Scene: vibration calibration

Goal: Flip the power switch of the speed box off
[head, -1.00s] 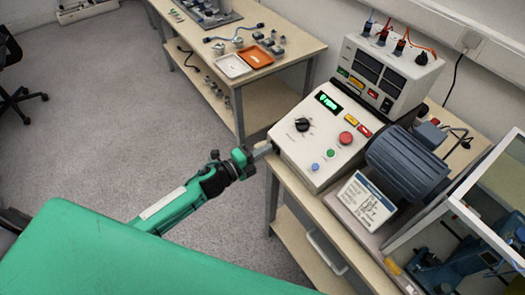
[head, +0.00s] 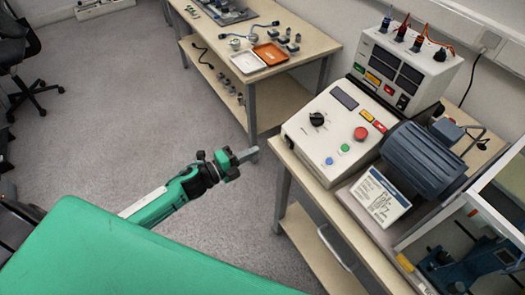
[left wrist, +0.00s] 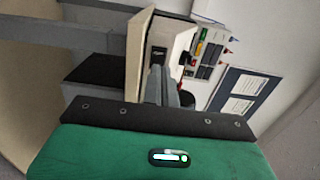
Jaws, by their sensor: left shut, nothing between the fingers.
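The speed box (head: 335,135) is a cream sloped console on the workbench, with a black knob, a red button, and small blue and green buttons. Its display (head: 345,97) is dark. My left gripper (head: 252,154) is shut and empty, left of the box and apart from it in the head view. In the left wrist view its fingers (left wrist: 160,88) point at the side of the speed box (left wrist: 178,30). A small black switch (left wrist: 158,52) shows on that side, just beyond the fingertips. Its exact position is too small to read. My right gripper is out of view.
A meter box (head: 405,65) with dark displays and cables stands behind the speed box. A blue-grey motor (head: 420,160) and a label card (head: 380,195) sit to its right. Another bench (head: 300,58) holds trays and parts. Floor (head: 120,110) is clear left of my arm.

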